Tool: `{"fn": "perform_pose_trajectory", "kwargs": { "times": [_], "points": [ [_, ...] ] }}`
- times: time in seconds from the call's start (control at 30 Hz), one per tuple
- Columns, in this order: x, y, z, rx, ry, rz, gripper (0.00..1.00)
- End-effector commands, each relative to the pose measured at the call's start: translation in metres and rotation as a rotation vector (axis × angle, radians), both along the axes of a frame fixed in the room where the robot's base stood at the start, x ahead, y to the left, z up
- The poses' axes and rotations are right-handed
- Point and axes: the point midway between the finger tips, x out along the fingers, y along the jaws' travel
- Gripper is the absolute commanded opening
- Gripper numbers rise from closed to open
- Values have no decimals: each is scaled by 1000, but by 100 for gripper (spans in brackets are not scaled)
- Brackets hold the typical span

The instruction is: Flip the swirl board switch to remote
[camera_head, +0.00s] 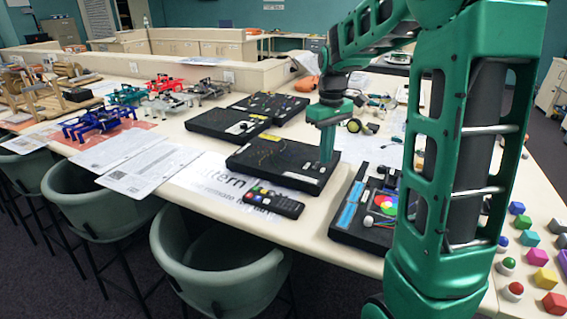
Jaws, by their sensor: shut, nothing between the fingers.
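A black board (262,160) with faint yellow markings lies on the table in the middle of the view. It may be the swirl board, but I cannot read a label. Small knobs or switches sit along its right part, and I cannot make out the switch or its position. My gripper (327,158) points straight down over the right part of this board. It is shut and empty. Its tips are at or just above the board's surface; I cannot tell whether they touch. The gripper hides part of the board.
A dark remote control (273,201) lies in front of the board. More black boards (228,122) lie behind.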

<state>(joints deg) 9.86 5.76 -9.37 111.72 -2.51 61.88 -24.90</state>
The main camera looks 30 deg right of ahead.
Motion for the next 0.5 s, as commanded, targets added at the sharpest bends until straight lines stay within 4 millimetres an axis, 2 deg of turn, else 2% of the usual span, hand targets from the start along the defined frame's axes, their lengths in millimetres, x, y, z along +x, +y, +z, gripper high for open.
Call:
{"fn": "perform_pose_trajectory", "kwargs": {
  "times": [0.5],
  "points": [
    [0,0,-11,0,1,0,0]
  ]
}}
